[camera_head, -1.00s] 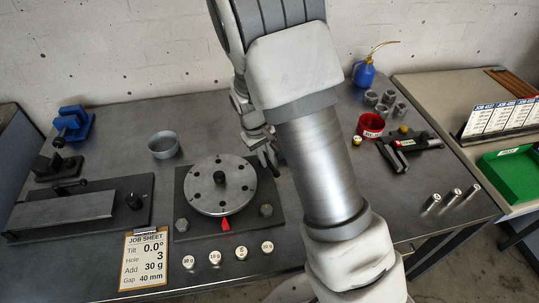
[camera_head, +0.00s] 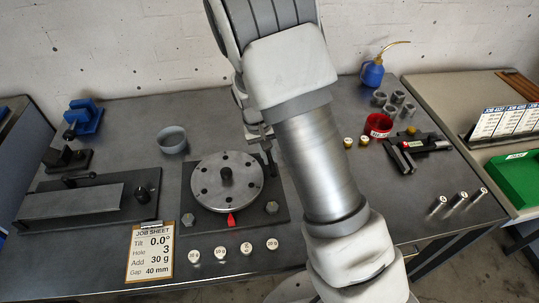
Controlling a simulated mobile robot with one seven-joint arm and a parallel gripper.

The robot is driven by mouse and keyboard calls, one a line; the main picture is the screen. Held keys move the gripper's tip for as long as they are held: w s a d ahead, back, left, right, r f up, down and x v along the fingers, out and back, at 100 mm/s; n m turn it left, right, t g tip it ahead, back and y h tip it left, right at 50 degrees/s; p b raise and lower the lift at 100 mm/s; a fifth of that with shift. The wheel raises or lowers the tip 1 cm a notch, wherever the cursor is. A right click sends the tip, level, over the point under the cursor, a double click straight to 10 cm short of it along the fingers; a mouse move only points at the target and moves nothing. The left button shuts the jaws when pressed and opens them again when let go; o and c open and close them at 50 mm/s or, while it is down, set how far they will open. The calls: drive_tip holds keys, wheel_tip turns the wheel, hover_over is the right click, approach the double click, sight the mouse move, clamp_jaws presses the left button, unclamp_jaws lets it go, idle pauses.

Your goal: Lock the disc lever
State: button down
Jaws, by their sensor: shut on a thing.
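The round grey disc (camera_head: 228,182) with several holes and a dark centre knob lies on a dark base plate (camera_head: 205,225). A red pointer (camera_head: 231,219) is at its front edge. My gripper (camera_head: 269,156) is low at the disc's back right edge, over the plate's back right corner. It is shut on a small dark upright part there, which I take as the disc lever. The lever's shape and angle are mostly hidden by the fingers and my arm.
Several round weights (camera_head: 246,249) and a job sheet (camera_head: 150,252) lie in front. A grey cup (camera_head: 172,140) stands behind left. A red cup (camera_head: 378,126) and a black caliper-like tool (camera_head: 412,150) are to the right.

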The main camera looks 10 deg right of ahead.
drive_tip(key=c, duration=1.1)
unclamp_jaws()
drive_tip(key=a+r, duration=0.1)
drive_tip(key=r, duration=0.4)
drive_tip(key=a+r+p, duration=0.1)
drive_tip(key=r, duration=0.5)
drive_tip(key=a+r, duration=0.1)
drive_tip(key=r, duration=0.5)
drive_tip(key=shift+a+r+p, duration=0.1)
drive_tip(key=shift+a+p, duration=0.1)
drive_tip(key=shift+p, duration=0.1)
drive_tip(key=s+d+r+t, duration=0.2)
drive_tip(key=s+r, duration=0.1)
drive_tip(key=s, duration=0.4)
drive_tip(key=s+d+r+t+y, duration=0.1)
drive_tip(key=s+d+r, duration=0.2)
drive_tip(key=s, duration=0.5)
drive_tip(key=s+d+r+t+y, duration=0.1)
drive_tip(key=s+d+r+t, duration=0.1)
drive_tip(key=s, duration=0.5)
drive_tip(key=shift+s+d+r+t, duration=0.2)
drive_tip(key=shift+d+r, duration=0.1)
drive_tip(key=shift+r, duration=0.4)
drive_tip(key=shift+s+d+r+t, duration=0.15)
drive_tip(key=shift+d+r, duration=0.1)
drive_tip(key=shift+r, duration=0.4)
